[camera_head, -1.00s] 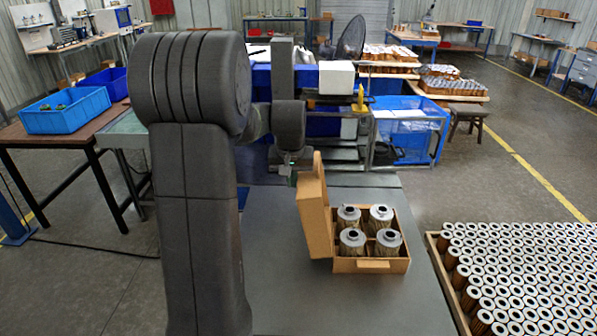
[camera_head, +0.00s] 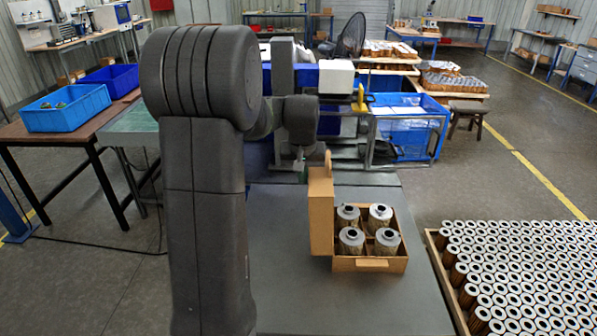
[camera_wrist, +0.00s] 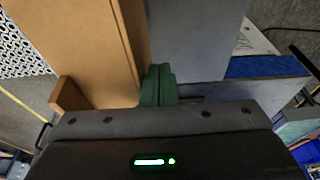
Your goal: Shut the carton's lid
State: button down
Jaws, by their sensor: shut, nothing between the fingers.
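The open cardboard carton (camera_head: 372,264) stands on the grey table and holds several filter cartridges (camera_head: 351,240) with metal tops. Its lid (camera_head: 320,212) stands roughly upright along the carton's left side. My gripper (camera_head: 301,168) is at the far upper left of the lid, its tip partly hidden by the lid's top. In the wrist view my gripper's green fingers (camera_wrist: 158,86) are closed together, right beside the brown lid (camera_wrist: 88,45) and seemingly touching or nearly touching it. Nothing is between the fingers.
The grey table (camera_head: 290,300) is clear in front and to the left of the carton. A wooden tray (camera_head: 447,268) packed with many cartridges lies to the right. A blue bin (camera_head: 66,108) sits on a table at the left.

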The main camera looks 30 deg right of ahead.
aim_at(321, 170)
jog(key=shift+s+d+r+p, duration=0.35)
jog(key=shift+s+d, duration=0.15)
jog(key=shift+d, duration=0.3)
jog(key=shift+s+d+r+p, duration=0.2)
jog(key=shift+s+d+p, duration=0.1)
jog(key=shift+d, duration=0.2)
jog(key=shift+s+d+r+p, duration=0.2)
jog(key=shift+s+d, duration=0.1)
jog(key=shift+d, duration=0.2)
jog(key=shift+s+d, duration=0.15)
jog(key=shift+d, duration=0.1)
jog(key=shift+s+d+r+p, duration=0.1)
jog(key=shift+s+d+p, duration=0.1)
jog(key=shift+s+d, duration=0.35)
jog(key=shift+s+d+r+p, duration=0.1)
jog(key=shift+s+d+p, duration=0.1)
jog(key=shift+d, duration=0.55)
jog(key=shift+s, duration=0.1)
